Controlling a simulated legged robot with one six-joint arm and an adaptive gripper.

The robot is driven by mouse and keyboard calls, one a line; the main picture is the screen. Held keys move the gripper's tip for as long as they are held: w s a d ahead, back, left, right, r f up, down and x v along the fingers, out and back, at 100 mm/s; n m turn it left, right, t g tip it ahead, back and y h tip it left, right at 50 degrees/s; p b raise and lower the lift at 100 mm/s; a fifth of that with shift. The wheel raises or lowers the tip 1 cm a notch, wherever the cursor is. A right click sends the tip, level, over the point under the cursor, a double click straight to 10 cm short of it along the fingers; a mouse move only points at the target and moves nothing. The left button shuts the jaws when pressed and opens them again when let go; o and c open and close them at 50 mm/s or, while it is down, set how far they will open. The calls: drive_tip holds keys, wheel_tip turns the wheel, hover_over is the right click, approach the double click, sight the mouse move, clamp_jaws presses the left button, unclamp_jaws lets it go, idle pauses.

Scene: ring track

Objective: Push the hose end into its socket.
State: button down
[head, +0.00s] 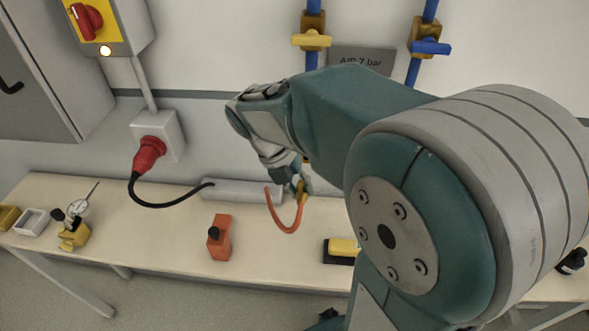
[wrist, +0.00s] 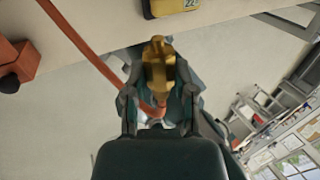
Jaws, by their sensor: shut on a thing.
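My gripper (head: 298,188) is shut on the brass hose end (head: 302,192), above the bench near the wall. The orange hose (head: 285,228) hangs from it in a loop. In the wrist view the brass hose end (wrist: 157,65) stands out between the two fingertips (wrist: 158,92), and the orange hose (wrist: 78,38) runs off to the upper left. I cannot make out the socket; my arm covers part of the wall below the "AIR 7 bar" sign (head: 361,60).
A red plug (head: 149,154) with a black cable sits in a wall box. Valves with yellow (head: 311,40) and blue (head: 431,47) handles are above.

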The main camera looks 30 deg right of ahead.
idle(0.4)
drive_tip(key=shift+w+d, duration=0.55)
drive_tip(key=shift+w, duration=0.25)
drive_tip(key=shift+w+d, duration=0.55)
drive_tip(key=shift+w, duration=0.25)
drive_tip(key=shift+w+d, duration=0.55)
drive_tip(key=shift+w, duration=0.25)
drive_tip(key=shift+w+d+r, duration=0.1)
drive_tip(key=shift+w+d, duration=0.25)
drive_tip(key=shift+w, duration=0.1)
idle(0.7)
drive_tip(key=shift+c, duration=1.8)
unclamp_jaws()
drive_tip(key=v, duration=1.2)
